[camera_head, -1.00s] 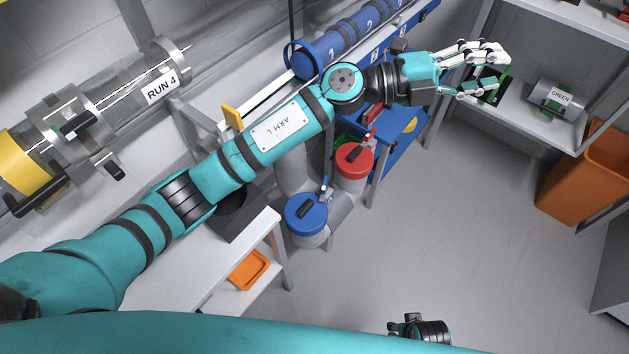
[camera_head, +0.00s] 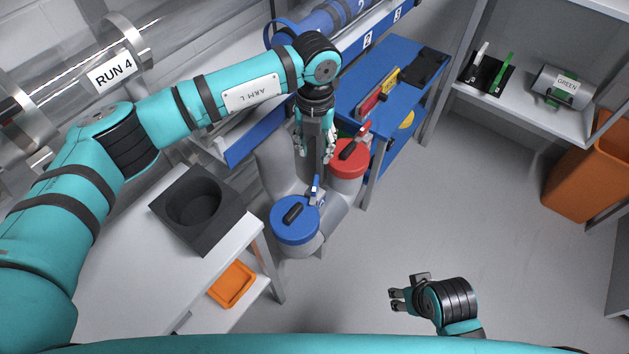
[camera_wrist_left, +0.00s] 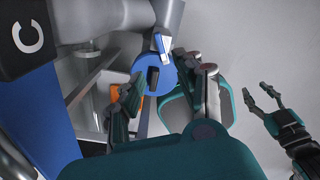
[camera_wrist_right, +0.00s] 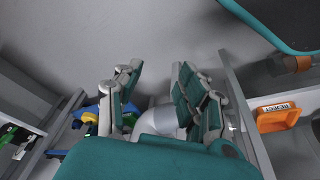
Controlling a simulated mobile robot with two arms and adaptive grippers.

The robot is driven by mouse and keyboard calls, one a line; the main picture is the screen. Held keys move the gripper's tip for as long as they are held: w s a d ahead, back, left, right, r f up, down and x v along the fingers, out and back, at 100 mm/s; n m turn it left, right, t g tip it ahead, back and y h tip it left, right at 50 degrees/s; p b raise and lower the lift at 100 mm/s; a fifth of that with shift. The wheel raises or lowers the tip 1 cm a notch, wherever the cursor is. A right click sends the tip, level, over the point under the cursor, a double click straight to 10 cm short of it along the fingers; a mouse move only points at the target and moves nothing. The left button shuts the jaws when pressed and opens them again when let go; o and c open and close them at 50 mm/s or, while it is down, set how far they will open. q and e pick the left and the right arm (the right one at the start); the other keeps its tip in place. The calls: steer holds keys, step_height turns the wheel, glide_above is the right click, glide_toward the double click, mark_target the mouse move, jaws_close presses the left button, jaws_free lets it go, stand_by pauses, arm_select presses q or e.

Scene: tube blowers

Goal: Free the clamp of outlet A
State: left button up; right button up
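Two grey outlets end in round lids. The blue lid (camera_head: 296,222) has a dark handle and a blue-and-white clamp lever (camera_head: 314,190) at its rim. The red lid (camera_head: 350,160) has a dark handle and a red lever (camera_head: 362,133). I cannot read an A on either. My left gripper (camera_head: 315,155) hangs fingers down between the lids, closer to the red one. In the left wrist view its fingers (camera_wrist_left: 168,97) are apart and empty, with the blue lid (camera_wrist_left: 153,80) beyond them. My right gripper (camera_head: 396,300) is open and empty over the floor; its fingers (camera_wrist_right: 160,95) are spread.
A black block (camera_wrist_left: 24,40) marked C shows in the left wrist view. A white bench with a dark socket block (camera_head: 198,210) stands left of the lids. A blue table (camera_head: 385,75) stands behind the red lid. Middle floor is clear.

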mark_target(315, 182)
arm_select(q)
step_height(315, 182, down, 12)
steer(key=shift+r+b, duration=0.1)
steer(key=shift+b, duration=0.75)
steer(key=shift+d+f, duration=0.1)
steer(key=shift+f, duration=0.5)
arm_select(e)
steer(key=v, duration=0.6)
steer(key=shift+w+d, duration=0.1)
arm_select(q)
jaws_close()
